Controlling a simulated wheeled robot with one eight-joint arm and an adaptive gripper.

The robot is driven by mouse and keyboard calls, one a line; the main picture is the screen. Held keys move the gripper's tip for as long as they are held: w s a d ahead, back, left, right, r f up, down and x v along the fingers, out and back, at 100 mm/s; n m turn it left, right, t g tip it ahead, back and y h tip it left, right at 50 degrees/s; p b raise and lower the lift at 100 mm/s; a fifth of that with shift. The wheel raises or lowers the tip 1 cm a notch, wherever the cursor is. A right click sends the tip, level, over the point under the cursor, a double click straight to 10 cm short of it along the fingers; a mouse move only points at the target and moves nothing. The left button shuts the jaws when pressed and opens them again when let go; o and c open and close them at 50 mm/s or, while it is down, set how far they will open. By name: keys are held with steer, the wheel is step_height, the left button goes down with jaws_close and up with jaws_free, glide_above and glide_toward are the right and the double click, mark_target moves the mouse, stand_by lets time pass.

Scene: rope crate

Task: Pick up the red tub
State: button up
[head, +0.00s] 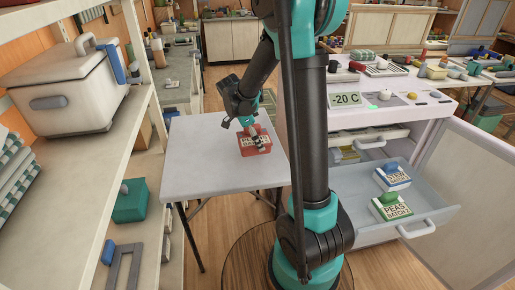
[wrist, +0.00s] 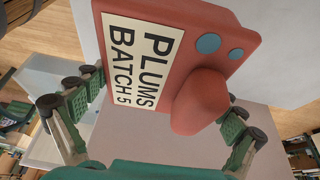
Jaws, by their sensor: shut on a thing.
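The red tub (head: 262,147) is at the right part of the small grey table (head: 205,180) in the head view. In the wrist view the red tub (wrist: 215,45) fills the upper middle, with its label "PLUMS BATCH 5" and its rounded red knob facing me. My gripper (head: 252,133) is over the tub, shut on it. In the wrist view my gripper (wrist: 160,105) has a finger on each side of the tub. I cannot tell whether the tub rests on the table or is slightly above it; its underside is hidden.
An open drawer (head: 440,205) at the right holds a blue-lidded tub (head: 392,176) and a green-lidded peas tub (head: 391,206). A freezer panel (head: 345,100) reads -20 C. A shelf at the left holds a white cool box (head: 60,90) and a green box (head: 130,200). The table's left side is clear.

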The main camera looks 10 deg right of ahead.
step_height(320, 180, up, 14)
steer(key=shift+r, duration=0.15)
stand_by(0.7)
